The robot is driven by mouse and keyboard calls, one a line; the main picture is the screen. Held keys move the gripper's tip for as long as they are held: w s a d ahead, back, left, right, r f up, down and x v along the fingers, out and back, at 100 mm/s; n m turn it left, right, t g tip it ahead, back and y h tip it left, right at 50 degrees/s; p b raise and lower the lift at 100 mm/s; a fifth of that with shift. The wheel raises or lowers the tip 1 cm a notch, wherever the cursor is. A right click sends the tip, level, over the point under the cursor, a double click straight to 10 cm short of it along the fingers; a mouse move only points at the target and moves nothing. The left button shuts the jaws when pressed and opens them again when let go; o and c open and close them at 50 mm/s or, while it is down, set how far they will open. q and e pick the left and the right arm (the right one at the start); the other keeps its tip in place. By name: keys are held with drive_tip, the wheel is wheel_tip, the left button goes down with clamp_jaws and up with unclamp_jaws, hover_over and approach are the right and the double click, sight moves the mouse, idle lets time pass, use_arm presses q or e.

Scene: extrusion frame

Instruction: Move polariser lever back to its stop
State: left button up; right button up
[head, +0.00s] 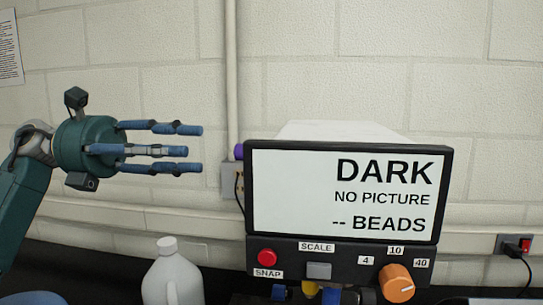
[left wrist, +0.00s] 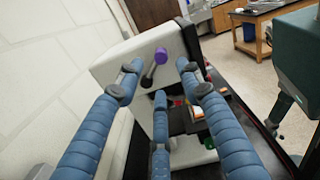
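The polariser lever is a short dark arm with a purple knob (left wrist: 161,56) on the side of the white instrument (left wrist: 118,62). In the left wrist view the lever leans up and to the right from its pivot. In the head view only the edge of the purple knob (head: 239,151) shows at the left of the instrument's screen (head: 347,195), which reads "DARK, NO PICTURE, -- BEADS". My left gripper (head: 195,148) has its three blue fingers spread and empty, pointing at the lever side, apart from the knob. The lever's stop cannot be made out. My right gripper is out of view.
The front panel has a red snap button (head: 267,257), a grey scale button (head: 319,270) and an orange dial (head: 396,284).

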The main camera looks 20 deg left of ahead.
sight(236, 153)
use_arm(q)
drive_tip(key=x, duration=0.1)
drive_tip(key=p+x, duration=0.1)
drive_tip(key=x, duration=0.2)
drive_tip(key=shift+s+d+r+p, duration=0.15)
drive_tip(key=shift+s+d+p, duration=0.1)
drive_tip(key=shift+d+p, duration=0.15)
drive_tip(key=x, duration=0.2)
drive_tip(key=p+x, duration=0.1)
drive_tip(key=x, duration=0.1)
drive_tip(key=shift+w, duration=0.35)
drive_tip(key=shift+s+d, duration=0.1)
drive_tip(key=shift+d, duration=0.15)
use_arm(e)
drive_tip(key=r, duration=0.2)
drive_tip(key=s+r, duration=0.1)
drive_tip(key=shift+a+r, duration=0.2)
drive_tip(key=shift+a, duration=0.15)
use_arm(q)
drive_tip(key=shift+f, duration=0.25)
drive_tip(key=c, duration=0.9)
clamp_jaws()
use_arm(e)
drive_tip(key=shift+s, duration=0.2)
